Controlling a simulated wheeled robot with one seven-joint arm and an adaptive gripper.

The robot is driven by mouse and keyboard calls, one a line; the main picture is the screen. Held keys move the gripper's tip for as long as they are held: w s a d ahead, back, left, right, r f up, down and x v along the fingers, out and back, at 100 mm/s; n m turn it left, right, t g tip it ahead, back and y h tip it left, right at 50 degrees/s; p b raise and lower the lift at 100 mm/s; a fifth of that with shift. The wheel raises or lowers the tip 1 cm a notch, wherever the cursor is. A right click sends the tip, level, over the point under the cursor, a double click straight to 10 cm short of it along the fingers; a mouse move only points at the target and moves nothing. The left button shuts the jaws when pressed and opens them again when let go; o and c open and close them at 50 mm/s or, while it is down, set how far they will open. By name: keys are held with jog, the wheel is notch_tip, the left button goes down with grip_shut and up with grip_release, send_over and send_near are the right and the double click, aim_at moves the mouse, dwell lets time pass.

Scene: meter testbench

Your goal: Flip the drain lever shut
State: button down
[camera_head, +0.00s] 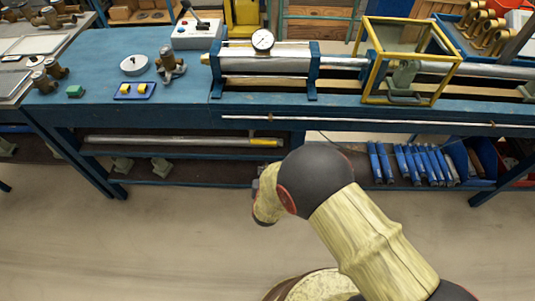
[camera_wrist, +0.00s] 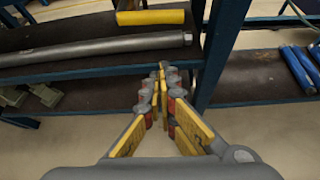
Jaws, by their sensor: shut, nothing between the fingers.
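No part is clearly recognisable as the drain lever. A control box (camera_head: 197,32) with a dark lever on top stands at the back of the blue bench (camera_head: 60,105). A grey cylinder assembly (camera_head: 265,65) with a round dial gauge (camera_head: 262,40) is clamped on the bench, right of the box. My gripper (camera_wrist: 162,78) is shut and empty in the wrist view, in front of the bench's lower shelf and touching nothing that I can make out. In the head view my arm mostly hides it, below the bench top.
A yellow frame (camera_head: 362,99) stands around part of the bench at right. A thin pale rod (camera_head: 370,122) runs along the bench front. A grey pipe with a yellow end (camera_head: 180,140) and blue bars (camera_head: 415,162) lie below. The floor (camera_head: 120,235) in front is clear.

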jog(key=b+x, duration=0.4)
jog(key=x, duration=0.6)
jog(key=shift+w+d+r+b, duration=0.1)
jog(key=shift+r+b, duration=0.1)
jog(key=shift+r, duration=0.4)
jog(key=shift+w+d+r+b, duration=0.1)
jog(key=shift+w+r+b, duration=0.1)
jog(key=shift+r, duration=0.45)
jog(key=shift+w+r+b, duration=0.1)
jog(key=shift+r+b, duration=0.1)
jog(key=shift+r, duration=0.4)
jog(key=shift+s+r, duration=0.1)
jog(key=shift+s, duration=0.05)
